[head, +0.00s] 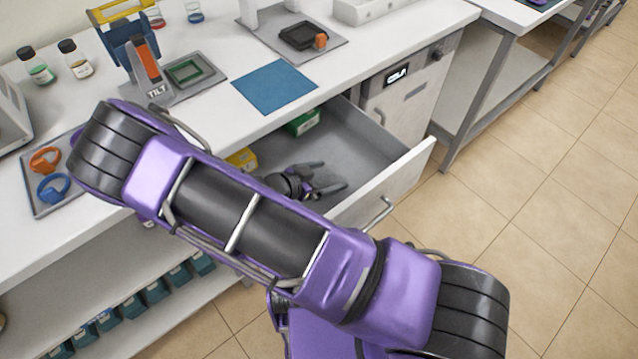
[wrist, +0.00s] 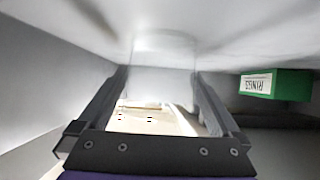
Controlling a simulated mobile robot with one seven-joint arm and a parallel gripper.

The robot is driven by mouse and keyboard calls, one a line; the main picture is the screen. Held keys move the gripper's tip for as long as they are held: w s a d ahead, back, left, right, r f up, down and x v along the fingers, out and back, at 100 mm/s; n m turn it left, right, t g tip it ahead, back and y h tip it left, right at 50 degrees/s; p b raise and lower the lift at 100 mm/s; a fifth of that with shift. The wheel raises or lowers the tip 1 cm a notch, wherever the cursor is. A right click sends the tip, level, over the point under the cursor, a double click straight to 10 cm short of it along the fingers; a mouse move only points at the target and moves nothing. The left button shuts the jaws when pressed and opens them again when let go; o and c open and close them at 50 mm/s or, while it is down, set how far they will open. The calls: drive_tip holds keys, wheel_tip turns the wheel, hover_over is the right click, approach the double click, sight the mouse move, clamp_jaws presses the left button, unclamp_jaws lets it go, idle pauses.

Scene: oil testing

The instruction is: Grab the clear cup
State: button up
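The clear cup (wrist: 163,55) is a faint, see-through round shape in the wrist view, ahead of my gripper (wrist: 162,75). It lies between the two fingertips, and the fingers are spread wide apart. I cannot tell whether either finger touches it. In the head view my gripper (head: 335,174) is low inside the open drawer (head: 365,140), with its fingers spread. I cannot make out the cup there.
A green box (head: 303,121) labelled RINGS sits in the drawer; it also shows at the right of the wrist view (wrist: 290,85). A yellow box (head: 242,159) is partly hidden by my arm. Drawer walls surround my gripper. The counter above holds a blue mat (head: 275,87).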

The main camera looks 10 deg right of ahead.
drive_tip(key=c, duration=1.2)
